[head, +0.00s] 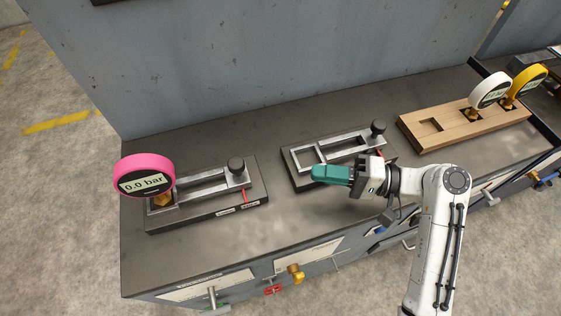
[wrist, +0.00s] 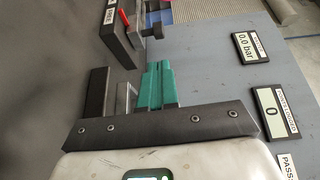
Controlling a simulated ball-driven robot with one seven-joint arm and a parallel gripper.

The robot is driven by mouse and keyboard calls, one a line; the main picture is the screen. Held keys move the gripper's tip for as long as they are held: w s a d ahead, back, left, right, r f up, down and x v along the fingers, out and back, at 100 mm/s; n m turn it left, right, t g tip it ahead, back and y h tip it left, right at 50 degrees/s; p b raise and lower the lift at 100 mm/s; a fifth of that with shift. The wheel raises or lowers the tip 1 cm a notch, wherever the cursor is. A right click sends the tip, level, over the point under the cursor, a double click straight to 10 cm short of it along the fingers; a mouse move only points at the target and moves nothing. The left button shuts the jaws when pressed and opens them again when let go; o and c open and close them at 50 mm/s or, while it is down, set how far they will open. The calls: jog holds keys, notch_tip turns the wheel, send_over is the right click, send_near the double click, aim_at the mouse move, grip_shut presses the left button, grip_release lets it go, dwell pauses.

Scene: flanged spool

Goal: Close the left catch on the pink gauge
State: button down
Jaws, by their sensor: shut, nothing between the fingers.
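The pink gauge (head: 143,175), reading 0.0 bar, stands at the left end of the left fixture (head: 205,190), its brass fitting at the metal frame there. This fixture has a black knob (head: 236,165) at its right end and a thin red piece (head: 245,196) near its front edge. I cannot make out the catch's state. My gripper (head: 320,173) has teal fingers pressed together, empty, over the front of the middle fixture, well right of the pink gauge. The teal fingers also show in the wrist view (wrist: 157,86); the pink gauge does not.
The middle fixture (head: 300,182) has its own black knob (head: 378,128) and no gauge. A wooden holder (head: 440,130) at right carries a white gauge (head: 490,90) and a yellow gauge (head: 528,82). A grey wall rises behind the bench. Bench surface between the two fixtures is clear.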

jog(key=p, duration=0.3)
send_near(236, 184)
jog(key=w+a+r, duration=0.2)
jog(key=a, duration=0.1)
jog(key=w+a+r, duration=0.1)
jog(key=shift+w+a+r, duration=0.3)
jog(key=shift+s+a, duration=0.25)
jog(key=shift+a, duration=0.65)
jog(key=shift+s+a, duration=0.25)
jog(key=shift+a, duration=0.6)
jog(key=shift+s+a, duration=0.3)
jog(key=shift+a, duration=0.6)
